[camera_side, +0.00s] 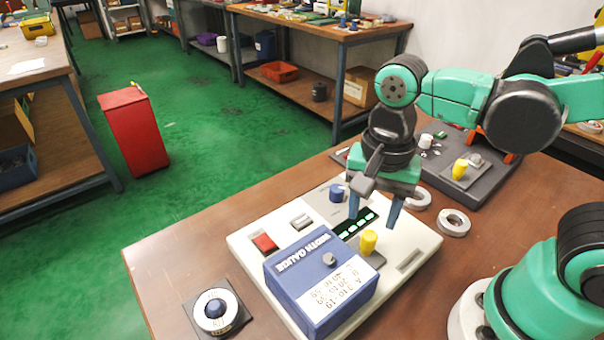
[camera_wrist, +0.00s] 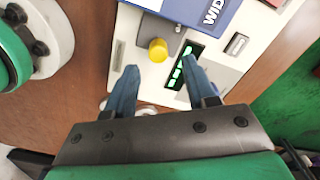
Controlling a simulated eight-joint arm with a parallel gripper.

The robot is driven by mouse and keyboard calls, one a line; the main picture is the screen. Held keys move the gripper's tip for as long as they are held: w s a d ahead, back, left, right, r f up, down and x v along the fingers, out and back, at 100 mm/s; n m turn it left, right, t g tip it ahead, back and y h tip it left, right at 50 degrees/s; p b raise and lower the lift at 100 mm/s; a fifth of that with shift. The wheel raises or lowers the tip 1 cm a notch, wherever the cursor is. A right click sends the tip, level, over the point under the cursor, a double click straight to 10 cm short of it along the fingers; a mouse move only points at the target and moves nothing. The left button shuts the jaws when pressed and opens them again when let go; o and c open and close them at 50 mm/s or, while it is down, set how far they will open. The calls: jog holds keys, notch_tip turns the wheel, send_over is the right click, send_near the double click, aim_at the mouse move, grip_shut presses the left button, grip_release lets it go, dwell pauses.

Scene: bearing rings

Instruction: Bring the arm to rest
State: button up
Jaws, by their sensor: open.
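My gripper (camera_side: 372,212) hangs above the white gauge station in the side view. Its two blue-grey fingers are spread apart with nothing between them. In the wrist view my gripper (camera_wrist: 157,80) also shows open, over the station's edge near the green-lit display (camera_wrist: 182,66). The station base (camera_side: 408,243) carries a blue box (camera_side: 322,275) labelled "WIDTH GAUGE", a yellow knob (camera_side: 368,241), a blue knob (camera_side: 337,192) and a red switch (camera_side: 264,242). The yellow knob (camera_wrist: 158,50) stands just beyond the fingers in the wrist view.
Metal rings (camera_side: 453,222) lie on the brown table (camera_side: 180,262) right of the station. A dark tray (camera_side: 450,178) with a yellow-topped piece is behind them. A round dial (camera_side: 213,310) on a dark plate is at front left. The table's left part is mostly clear.

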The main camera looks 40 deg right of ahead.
jog(key=shift+r, duration=0.35)
jog(key=shift+w+d+n+t, duration=0.4)
jog(key=shift+n+t, duration=0.1)
jog(key=shift+n, duration=0.3)
jog(key=w+d+r+n+t, duration=0.2)
jog(key=w+d+n+t, duration=0.2)
jog(key=n, duration=0.6)
jog(key=shift+w+d+t, duration=0.2)
jog(key=shift+d+t, duration=0.4)
jog(key=shift+t, duration=0.5)
